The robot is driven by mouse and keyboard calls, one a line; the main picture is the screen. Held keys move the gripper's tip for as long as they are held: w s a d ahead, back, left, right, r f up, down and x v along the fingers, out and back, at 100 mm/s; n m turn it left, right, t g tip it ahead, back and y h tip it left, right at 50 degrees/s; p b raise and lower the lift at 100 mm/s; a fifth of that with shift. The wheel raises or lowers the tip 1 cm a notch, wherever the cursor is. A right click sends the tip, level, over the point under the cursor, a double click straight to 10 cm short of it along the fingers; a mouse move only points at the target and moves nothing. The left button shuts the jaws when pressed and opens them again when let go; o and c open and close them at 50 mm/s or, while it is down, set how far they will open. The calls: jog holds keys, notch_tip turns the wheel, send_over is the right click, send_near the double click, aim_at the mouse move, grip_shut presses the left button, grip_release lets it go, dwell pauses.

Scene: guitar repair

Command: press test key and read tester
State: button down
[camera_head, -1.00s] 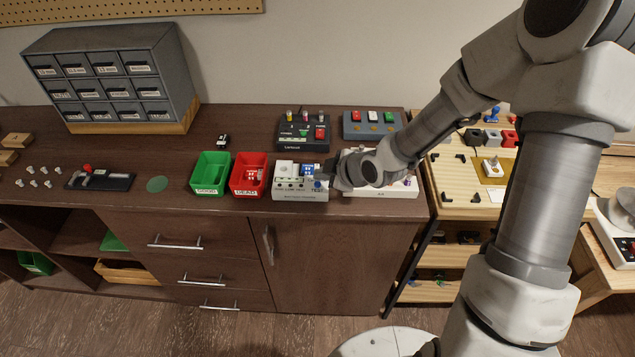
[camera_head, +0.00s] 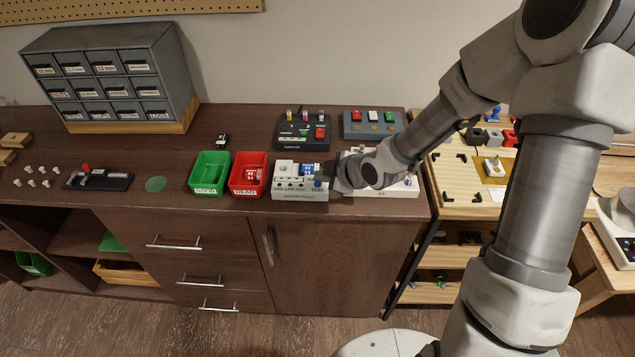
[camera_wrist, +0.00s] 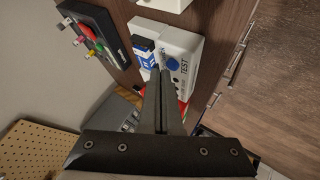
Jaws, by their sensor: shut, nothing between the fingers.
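The white tester (camera_head: 300,194) stands at the counter's front edge, with a row of small dark indicators on its sloped face. I cannot tell that any of them is lit. A blue-and-white block (camera_head: 309,169) sits on its top; it also shows in the wrist view (camera_wrist: 145,49). The round blue test key (camera_wrist: 173,64) is beside the word TEST. My gripper (camera_head: 331,175) is shut and empty at the tester's right end. In the wrist view its fingertips (camera_wrist: 158,70) are close beside the key; I cannot tell whether they touch it.
A green bin (camera_head: 209,190) and a red bin (camera_head: 248,192) holding a red-and-white block stand left of the tester. A black device (camera_head: 303,143) is behind it. A white unit (camera_head: 400,190) stands close to its right, partly behind my arm.

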aim_at(322, 188)
jog(key=shift+f+b, duration=0.4)
dwell(0.3)
jog(key=shift+r, duration=0.15)
jog(key=shift+r+p, duration=0.65)
jog(key=shift+r, duration=0.15)
notch_tip(322, 188, up, 5)
jog(key=p, duration=0.4)
jog(key=shift+d, duration=0.1)
dwell(0.8)
